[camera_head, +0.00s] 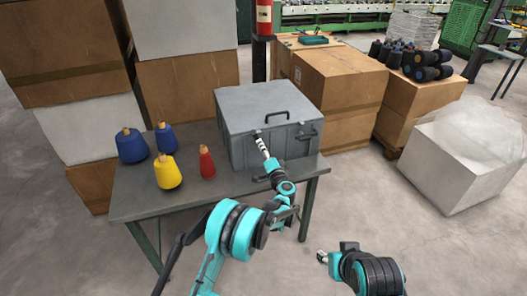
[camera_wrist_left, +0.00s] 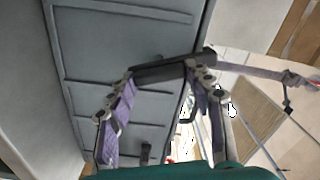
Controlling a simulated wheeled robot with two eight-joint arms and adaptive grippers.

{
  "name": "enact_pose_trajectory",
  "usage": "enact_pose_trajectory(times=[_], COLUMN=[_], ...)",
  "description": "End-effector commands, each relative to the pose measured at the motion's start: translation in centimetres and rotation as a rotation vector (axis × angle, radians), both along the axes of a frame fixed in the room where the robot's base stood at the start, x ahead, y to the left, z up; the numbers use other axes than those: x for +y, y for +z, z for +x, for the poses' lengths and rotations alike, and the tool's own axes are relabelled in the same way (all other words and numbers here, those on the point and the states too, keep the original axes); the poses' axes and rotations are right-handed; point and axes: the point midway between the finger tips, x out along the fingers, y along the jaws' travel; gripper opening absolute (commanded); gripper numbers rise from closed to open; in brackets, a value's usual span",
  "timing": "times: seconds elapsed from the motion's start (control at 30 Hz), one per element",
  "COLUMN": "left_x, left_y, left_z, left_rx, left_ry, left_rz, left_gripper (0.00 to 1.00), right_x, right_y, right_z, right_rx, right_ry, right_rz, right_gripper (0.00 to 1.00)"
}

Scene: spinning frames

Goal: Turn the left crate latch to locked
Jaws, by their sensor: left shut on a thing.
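The grey crate (camera_head: 245,106) stands on the table with its lid down. Its left latch (camera_head: 257,135) is a dark piece at the upper front edge, mostly hidden by my left gripper (camera_head: 262,145). In the left wrist view, the fingers of my left gripper (camera_wrist_left: 163,85) reach the dark latch bar (camera_wrist_left: 160,73) against the ribbed crate and are shut on it. A second dark latch (camera_head: 307,134) is further right on the crate front, apart from my left gripper. My right gripper (camera_head: 322,257) is away from the crate, low in front of the table; its fingers are too small to read.
Blue spools (camera_head: 131,146), a yellow spool (camera_head: 167,173) and a red spool (camera_head: 206,162) stand on the table (camera_head: 140,205), left of the crate.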

Motion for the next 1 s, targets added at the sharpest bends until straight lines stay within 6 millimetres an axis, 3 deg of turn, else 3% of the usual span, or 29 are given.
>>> enact_pose_trajectory(times=[0.4,1.0], left_x=[-0.05,-0.05], left_y=[-0.02,-0.02], left_z=[0.06,0.07], left_rx=[0.06,0.069], left_ry=[0.0,-0.001], left_rz=[0.203,0.24], left_gripper=[0.0,0.0], right_x=[0.0,0.0], right_y=[-0.01,-0.01], right_z=[0.0,0.0], right_rx=[0.0,0.0], right_ry=[0.0,0.0], right_rz=[0.0,0.0], right_gripper=[0.4,0.4])
